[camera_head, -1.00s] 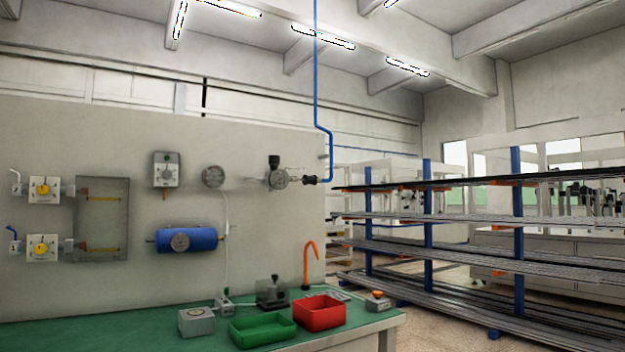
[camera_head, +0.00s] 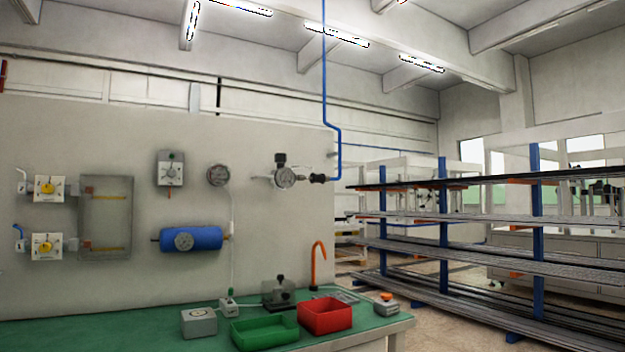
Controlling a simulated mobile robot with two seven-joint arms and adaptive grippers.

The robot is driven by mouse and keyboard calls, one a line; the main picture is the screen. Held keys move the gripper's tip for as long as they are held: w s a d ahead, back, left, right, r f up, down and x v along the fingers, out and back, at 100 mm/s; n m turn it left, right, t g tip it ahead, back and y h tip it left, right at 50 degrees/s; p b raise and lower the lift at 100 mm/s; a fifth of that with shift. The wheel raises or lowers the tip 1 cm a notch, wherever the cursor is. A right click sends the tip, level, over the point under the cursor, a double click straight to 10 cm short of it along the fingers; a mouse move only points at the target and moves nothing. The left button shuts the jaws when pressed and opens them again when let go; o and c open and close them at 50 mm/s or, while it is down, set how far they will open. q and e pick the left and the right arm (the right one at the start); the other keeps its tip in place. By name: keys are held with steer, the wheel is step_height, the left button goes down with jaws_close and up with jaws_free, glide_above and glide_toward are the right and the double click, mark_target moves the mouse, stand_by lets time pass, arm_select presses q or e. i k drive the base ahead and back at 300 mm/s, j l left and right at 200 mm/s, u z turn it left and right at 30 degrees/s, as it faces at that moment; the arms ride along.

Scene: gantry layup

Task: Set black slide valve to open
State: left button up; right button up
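A small black ribbed fitting (camera_head: 317,178), which looks like the black slide valve, sits between the gauge regulator (camera_head: 285,178) and the lower end of the blue pipe (camera_head: 338,150) on the wall panel. It is too small to tell its slide position. Neither of my grippers shows in the head view.
The green-topped bench (camera_head: 130,332) runs below the panel, with a green tray (camera_head: 265,334), a red tray (camera_head: 325,315) and small devices on it. A blue cylinder (camera_head: 205,238) and yellow-knobbed valves (camera_head: 46,188) are on the panel. A rack of long bars (camera_head: 443,235) stands at right.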

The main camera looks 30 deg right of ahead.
mark_target(318, 178)
steer(key=l+u, duration=0.3)
steer(key=l, duration=1.95)
